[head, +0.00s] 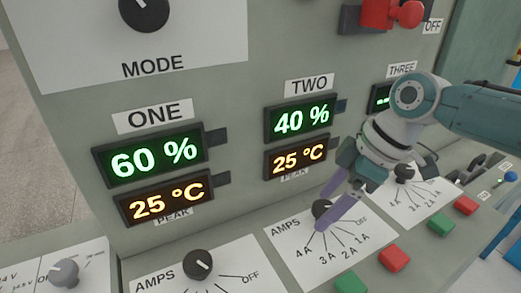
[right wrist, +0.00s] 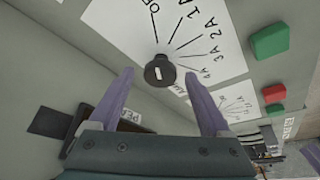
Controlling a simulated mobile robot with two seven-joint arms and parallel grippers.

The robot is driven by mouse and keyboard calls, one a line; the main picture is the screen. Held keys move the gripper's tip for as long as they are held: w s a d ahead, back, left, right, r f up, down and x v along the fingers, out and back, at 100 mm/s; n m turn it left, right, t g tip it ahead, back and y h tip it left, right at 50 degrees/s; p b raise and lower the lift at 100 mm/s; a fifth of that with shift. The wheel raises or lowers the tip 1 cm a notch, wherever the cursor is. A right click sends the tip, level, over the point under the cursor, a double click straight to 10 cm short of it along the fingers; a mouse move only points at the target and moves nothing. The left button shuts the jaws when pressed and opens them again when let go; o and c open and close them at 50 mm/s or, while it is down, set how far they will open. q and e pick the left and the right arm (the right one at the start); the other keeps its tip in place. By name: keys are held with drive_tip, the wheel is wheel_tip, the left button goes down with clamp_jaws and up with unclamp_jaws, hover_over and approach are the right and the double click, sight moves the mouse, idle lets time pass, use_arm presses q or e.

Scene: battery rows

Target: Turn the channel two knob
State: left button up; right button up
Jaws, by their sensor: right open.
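The channel two knob (head: 321,207) is a small black dial on a white AMPS card (head: 287,252) below the TWO displays. In the head view it is partly hidden by my right gripper (head: 323,212). The right wrist view shows the knob (right wrist: 160,70) with a white mark, between the tips of two purple fingers. My right gripper (right wrist: 158,75) is open, with gaps visible on both sides of the knob. The TWO displays read 40 % (head: 303,120) and 25 °C (head: 297,157).
The channel one knob (head: 198,263) is at the lower left, and the channel three knob (head: 404,172) is to the right. Green (head: 351,283) and red (head: 394,258) buttons line the desk's front. A red switch (head: 395,13) sits at the top.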

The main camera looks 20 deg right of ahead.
drive_tip(key=shift+r, duration=0.1)
use_arm(q)
wheel_tip(320, 180, up, 2)
drive_tip(key=shift+p, duration=1)
use_arm(e)
drive_tip(key=v, duration=0.9)
drive_tip(key=shift+r, duration=0.35)
drive_tip(key=shift+s+d, duration=0.15)
drive_tip(key=s+a+f+m+p, duration=0.2)
drive_tip(key=s+a+p, duration=0.2)
drive_tip(key=s+a, duration=0.7)
drive_tip(key=s+r+m+h+p, duration=0.3)
drive_tip(key=s+r+m, duration=0.2)
drive_tip(key=s+r, duration=0.15)
use_arm(q)
wheel_tip(320, 180, up, 44)
drive_tip(key=p, duration=3.7)
drive_tip(key=shift+r, duration=0.2)
use_arm(e)
wheel_tip(320, 180, up, 37)
drive_tip(key=s+d+m, duration=0.1)
drive_tip(key=shift+d+r+t, duration=0.2)
drive_tip(key=shift+t, duration=0.2)
